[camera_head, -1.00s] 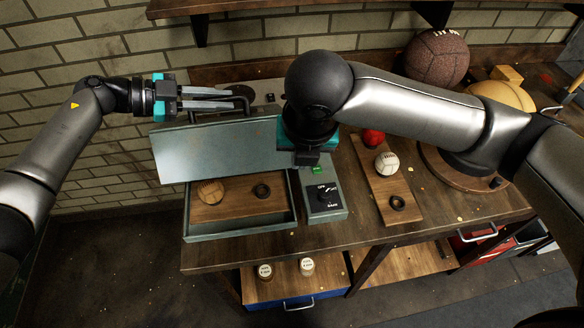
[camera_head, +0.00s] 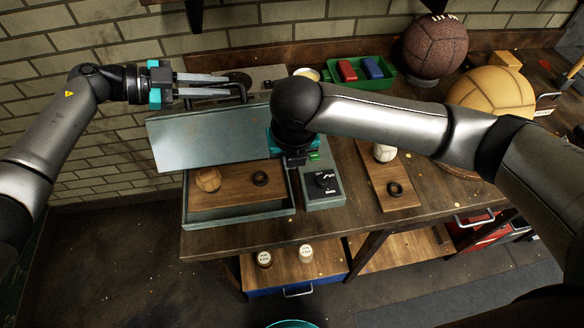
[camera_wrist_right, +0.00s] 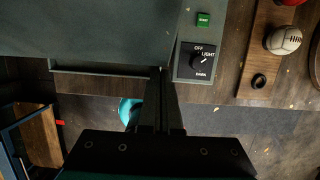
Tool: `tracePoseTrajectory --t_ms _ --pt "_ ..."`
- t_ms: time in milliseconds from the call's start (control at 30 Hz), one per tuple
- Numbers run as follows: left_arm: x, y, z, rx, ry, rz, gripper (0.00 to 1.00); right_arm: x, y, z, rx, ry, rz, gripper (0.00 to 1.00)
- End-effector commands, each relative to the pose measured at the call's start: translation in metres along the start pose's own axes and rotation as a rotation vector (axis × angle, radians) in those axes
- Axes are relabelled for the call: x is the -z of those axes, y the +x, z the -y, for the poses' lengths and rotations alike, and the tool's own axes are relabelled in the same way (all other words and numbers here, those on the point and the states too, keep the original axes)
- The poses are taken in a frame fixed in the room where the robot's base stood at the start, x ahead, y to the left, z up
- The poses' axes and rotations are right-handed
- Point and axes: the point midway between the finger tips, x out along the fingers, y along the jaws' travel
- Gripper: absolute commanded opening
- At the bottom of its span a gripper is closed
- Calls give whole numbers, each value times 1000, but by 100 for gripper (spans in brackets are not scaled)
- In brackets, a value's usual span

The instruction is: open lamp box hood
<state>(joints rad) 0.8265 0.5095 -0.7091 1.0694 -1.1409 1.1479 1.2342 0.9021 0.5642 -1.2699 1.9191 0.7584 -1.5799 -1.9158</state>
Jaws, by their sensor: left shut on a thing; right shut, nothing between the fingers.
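The lamp box (camera_head: 190,217) is a grey-blue box on the bench, with its hood (camera_head: 205,142) raised and tilted back. Inside it, a tan ball (camera_head: 208,180) and a dark ring (camera_head: 260,179) lie on a wooden board. My left gripper (camera_head: 232,86) is shut on the dark hood handle (camera_head: 242,92) behind the hood's top edge. My right gripper (camera_head: 295,160) is by the hood's right edge, above the control panel (camera_head: 323,186); its fingertips are hidden in the head view. In the right wrist view its fingers (camera_wrist_right: 160,75) are shut and empty, overlapping the box's front edge.
A wooden board (camera_head: 385,180) with a white ball (camera_head: 384,152) and a ring (camera_head: 395,189) lies right of the panel. A green tray (camera_head: 365,82) with red and blue blocks stands behind. Large brown (camera_head: 435,48) and yellow (camera_head: 495,90) balls are at right. A drawer (camera_head: 290,270) is below.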

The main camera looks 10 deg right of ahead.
Motion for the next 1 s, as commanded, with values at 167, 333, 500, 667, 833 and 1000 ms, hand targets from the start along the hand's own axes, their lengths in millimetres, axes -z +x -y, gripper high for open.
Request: tracePoseTrajectory --t_ms 167,333,500,667,833,1000 --pt "-2 0 -1 0 -1 3 0 -6 -6 0 -2 -1 0 0" --pt "-2 0 -1 0 -1 3 0 -7 -6 0 -2 -1 0 0" --pt "-2 0 -1 0 -1 3 0 -9 -7 0 -1 0 1 0" --pt "-2 0 -1 -1 -1 3 0 -21 -16 0 -1 2 6 0" --pt "-2 1 -3 -6 -3 2 0 -25 -18 0 -3 5 13 0" --pt "-2 1 -4 -11 -4 1 28 -26 -18 0 -5 6 15 0"
